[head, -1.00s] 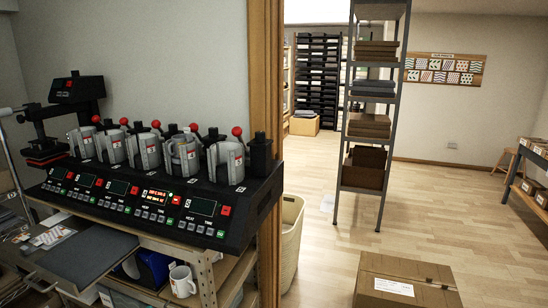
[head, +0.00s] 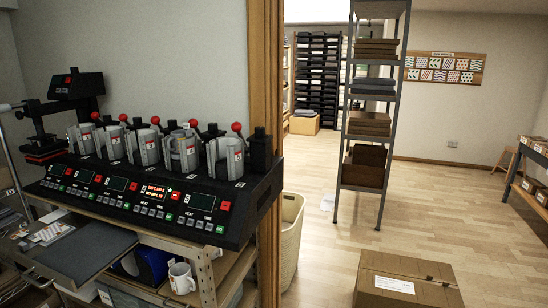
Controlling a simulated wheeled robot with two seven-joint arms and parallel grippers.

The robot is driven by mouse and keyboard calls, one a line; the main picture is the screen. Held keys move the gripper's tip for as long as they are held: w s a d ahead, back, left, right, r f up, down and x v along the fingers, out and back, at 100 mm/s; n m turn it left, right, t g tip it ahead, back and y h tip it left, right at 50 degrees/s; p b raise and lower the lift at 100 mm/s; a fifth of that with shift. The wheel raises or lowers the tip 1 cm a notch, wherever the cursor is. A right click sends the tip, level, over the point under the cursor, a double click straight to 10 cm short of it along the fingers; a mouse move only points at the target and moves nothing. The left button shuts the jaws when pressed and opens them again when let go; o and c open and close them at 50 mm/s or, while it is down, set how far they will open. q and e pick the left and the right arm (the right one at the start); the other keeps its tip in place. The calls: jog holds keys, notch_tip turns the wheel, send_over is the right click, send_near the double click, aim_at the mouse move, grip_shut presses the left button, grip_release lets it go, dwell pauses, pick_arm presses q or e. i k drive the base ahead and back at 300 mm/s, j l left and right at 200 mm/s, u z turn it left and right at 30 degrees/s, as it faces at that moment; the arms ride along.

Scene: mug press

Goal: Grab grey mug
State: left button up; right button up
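A black mug press (head: 150,205) stands on a wooden bench at the left, with several silver clamp stations in a row, each with a red-knobbed lever. The fourth station (head: 181,153) looks fuller than its neighbours and its display below is lit; I cannot tell whether a grey mug is inside. A white or pale mug (head: 181,278) stands on the shelf under the press, beside a dark blue bin. No mug shows as clearly grey. Neither of my grippers is in view.
A grey pull-out board (head: 85,250) juts out at the lower left. A wicker basket (head: 291,235) stands right of the bench. A cardboard box (head: 405,280) lies on the floor, near a metal shelf rack (head: 382,110).

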aim_at(178, 143)
jog(key=i+u, duration=0.4)
jog(key=i, duration=0.6)
